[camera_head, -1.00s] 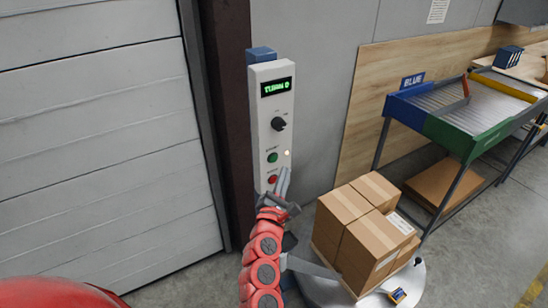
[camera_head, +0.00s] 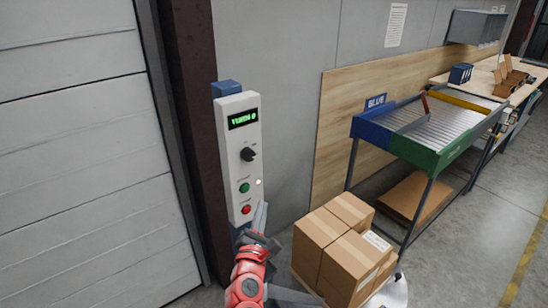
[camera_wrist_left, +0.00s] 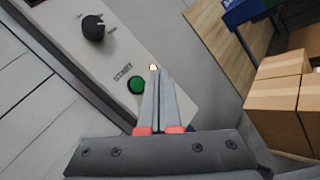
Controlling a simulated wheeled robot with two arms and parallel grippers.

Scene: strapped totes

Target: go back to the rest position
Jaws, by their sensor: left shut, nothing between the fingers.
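My left gripper (camera_head: 263,217) is shut and empty, just in front of the lower right edge of a white control panel (camera_head: 238,180). In the left wrist view its two fingers (camera_wrist_left: 160,75) lie together, with the green button (camera_wrist_left: 136,85) just left of the tips. The panel carries a lit green display (camera_head: 243,119), a black knob (camera_head: 248,154), a green button (camera_head: 244,188) and a red button (camera_head: 246,210). A small lamp (camera_head: 259,182) glows at its right edge. I cannot tell whether the fingers touch the panel. My right gripper is not in view.
Stacked cardboard boxes (camera_head: 325,235) stand to the right of my left arm. Behind them is a roller rack (camera_head: 400,140) with blue and green edges. A dark post (camera_head: 190,120) and a white shutter door (camera_head: 75,150) are at left. Floor is open at far right.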

